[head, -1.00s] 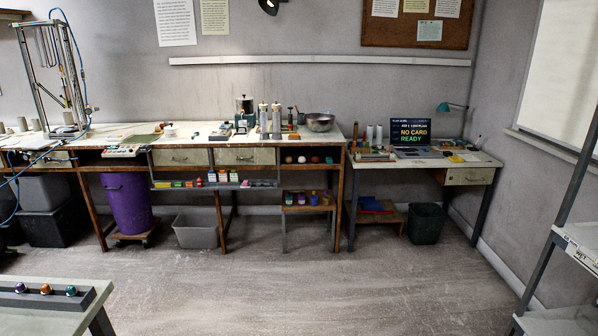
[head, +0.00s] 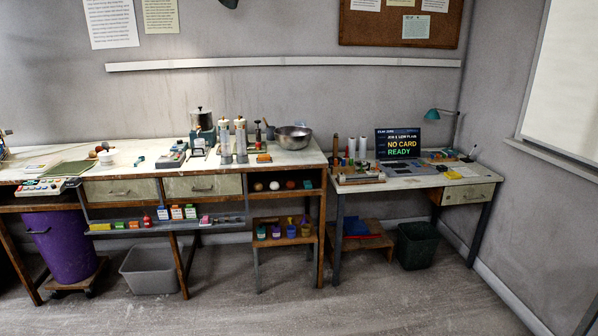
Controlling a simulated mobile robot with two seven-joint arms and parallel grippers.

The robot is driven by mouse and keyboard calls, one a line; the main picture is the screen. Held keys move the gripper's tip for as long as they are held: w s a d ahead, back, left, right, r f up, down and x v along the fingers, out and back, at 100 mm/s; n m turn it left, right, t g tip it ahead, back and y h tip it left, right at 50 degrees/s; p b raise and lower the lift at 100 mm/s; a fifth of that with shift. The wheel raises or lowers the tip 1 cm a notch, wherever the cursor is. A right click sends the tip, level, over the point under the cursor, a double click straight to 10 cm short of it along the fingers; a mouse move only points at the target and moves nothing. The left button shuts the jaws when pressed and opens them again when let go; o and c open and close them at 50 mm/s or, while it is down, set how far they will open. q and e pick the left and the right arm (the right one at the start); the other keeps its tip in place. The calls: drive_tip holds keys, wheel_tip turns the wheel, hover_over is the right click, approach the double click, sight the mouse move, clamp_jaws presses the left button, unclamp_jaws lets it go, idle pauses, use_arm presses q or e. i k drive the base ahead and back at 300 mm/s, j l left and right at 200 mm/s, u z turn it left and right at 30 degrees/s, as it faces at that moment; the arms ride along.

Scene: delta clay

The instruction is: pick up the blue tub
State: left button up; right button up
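Several small coloured tubs stand in a row on a low wooden stool (head: 284,244) under the right end of the long bench. From left to right they look teal (head: 261,232), blue-violet (head: 276,231), orange (head: 291,230) and purple (head: 305,228). The blue-violet one looks most like the blue tub, but at this distance I cannot be sure of the colours. Neither of my grippers is in view.
The long bench (head: 130,170) stands ahead, with a shelf of small coloured boxes (head: 176,212) below it. A grey bin (head: 150,270) and a purple bin (head: 65,245) stand beneath. A desk with a laptop (head: 401,147) is right. Floor in front looks clear.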

sight(290, 229)
drive_tip(key=i+j+z, duration=0.15)
drive_tip(key=i+j, duration=0.4)
drive_tip(key=i+j+z, duration=0.1)
drive_tip(key=i+j, duration=0.35)
drive_tip(key=j, duration=0.2)
drive_tip(key=i+l+u, duration=0.15)
drive_tip(key=i+u, duration=0.25)
drive_tip(key=i, duration=0.5)
